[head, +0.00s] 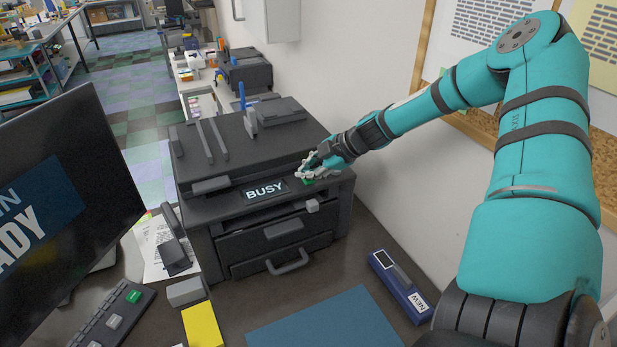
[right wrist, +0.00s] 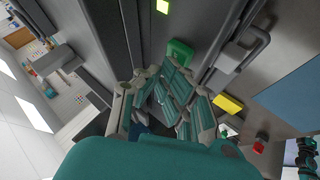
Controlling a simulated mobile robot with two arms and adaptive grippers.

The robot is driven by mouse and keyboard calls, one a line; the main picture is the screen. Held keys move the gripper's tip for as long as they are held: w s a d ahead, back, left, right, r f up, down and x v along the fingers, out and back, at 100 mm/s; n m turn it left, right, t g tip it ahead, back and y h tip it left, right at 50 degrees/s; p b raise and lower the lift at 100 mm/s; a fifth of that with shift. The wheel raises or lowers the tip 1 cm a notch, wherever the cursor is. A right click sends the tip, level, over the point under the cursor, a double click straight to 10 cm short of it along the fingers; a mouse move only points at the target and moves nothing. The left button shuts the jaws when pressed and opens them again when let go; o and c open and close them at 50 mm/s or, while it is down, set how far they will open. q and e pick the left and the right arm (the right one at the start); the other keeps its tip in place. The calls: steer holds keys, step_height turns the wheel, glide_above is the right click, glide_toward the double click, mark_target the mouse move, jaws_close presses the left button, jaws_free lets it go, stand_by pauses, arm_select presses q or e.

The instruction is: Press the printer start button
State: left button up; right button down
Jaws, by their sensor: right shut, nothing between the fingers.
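The dark grey printer (head: 215,185) stands on the desk against the wall. Its front display (head: 265,190) reads "BUSY". The green start button (head: 309,181) is on the printer's front ledge, right of the display, partly covered by my fingers. My right gripper (head: 314,166) is shut and empty, with its fingertips right at the button. In the right wrist view the green button (right wrist: 180,52) shows just beyond the tips of my right gripper (right wrist: 165,80). I cannot tell whether they touch it. My left gripper is not in view.
A monitor (head: 60,200) stands at the left, with a keypad (head: 112,318) below it. A yellow pad (head: 202,325), a blue mat (head: 325,322) and a blue box marked "NEW" (head: 400,287) lie in front of the printer. The wall and corkboard are close at the right.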

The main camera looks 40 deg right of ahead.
mark_target(308, 180)
steer(key=shift+r, duration=0.1)
steer(key=shift+r+p, duration=0.65)
steer(key=shift+r, duration=0.05)
step_height(308, 180, up, 5)
steer(key=p, duration=0.4)
stand_by(0.7)
